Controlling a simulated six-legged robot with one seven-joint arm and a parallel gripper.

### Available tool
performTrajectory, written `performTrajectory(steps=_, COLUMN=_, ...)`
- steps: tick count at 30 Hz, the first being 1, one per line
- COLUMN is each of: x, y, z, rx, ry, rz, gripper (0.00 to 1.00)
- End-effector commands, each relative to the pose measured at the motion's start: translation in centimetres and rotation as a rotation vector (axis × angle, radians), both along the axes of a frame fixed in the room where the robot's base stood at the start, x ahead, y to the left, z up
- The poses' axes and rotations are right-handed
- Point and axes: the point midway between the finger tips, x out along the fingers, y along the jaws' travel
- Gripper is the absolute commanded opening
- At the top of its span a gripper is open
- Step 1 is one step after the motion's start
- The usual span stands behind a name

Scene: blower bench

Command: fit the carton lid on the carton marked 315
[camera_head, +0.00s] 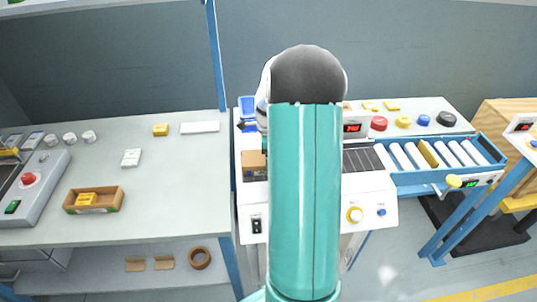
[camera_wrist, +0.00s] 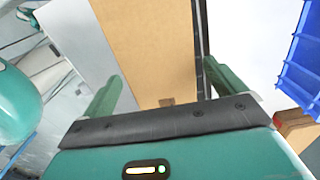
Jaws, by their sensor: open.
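In the wrist view my gripper (camera_wrist: 163,88) is open, with its two green fingers apart. A flat brown cardboard surface (camera_wrist: 150,42) lies between and beyond the fingers; whether it is the lid or a carton top I cannot tell. No grip on it shows. In the head view a small brown carton (camera_head: 254,163) sits on the white machine, just left of my arm, which hides part of the machine and my gripper. No 315 marking is readable in either view, and I cannot identify the lid.
A blue bin (camera_wrist: 300,62) stands at the right in the wrist view. A roller conveyor (camera_head: 415,190) extends right from the white machine (camera_head: 375,212). The left bench (camera_head: 200,180) holds a brown tray (camera_head: 70,208) and small items, with bare room at its middle. A tape roll (camera_head: 191,259) lies below.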

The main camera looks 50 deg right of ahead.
Motion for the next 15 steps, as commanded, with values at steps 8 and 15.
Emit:
performTrajectory(steps=8, x=0.1, y=0.0, z=3.0, rx=-0.003, ry=-0.002, rz=0.000, gripper=0.96)
performTrajectory(steps=15, x=0.1, y=0.0, z=8.3, rx=-0.003, ry=-0.004, rz=0.001, gripper=0.96)
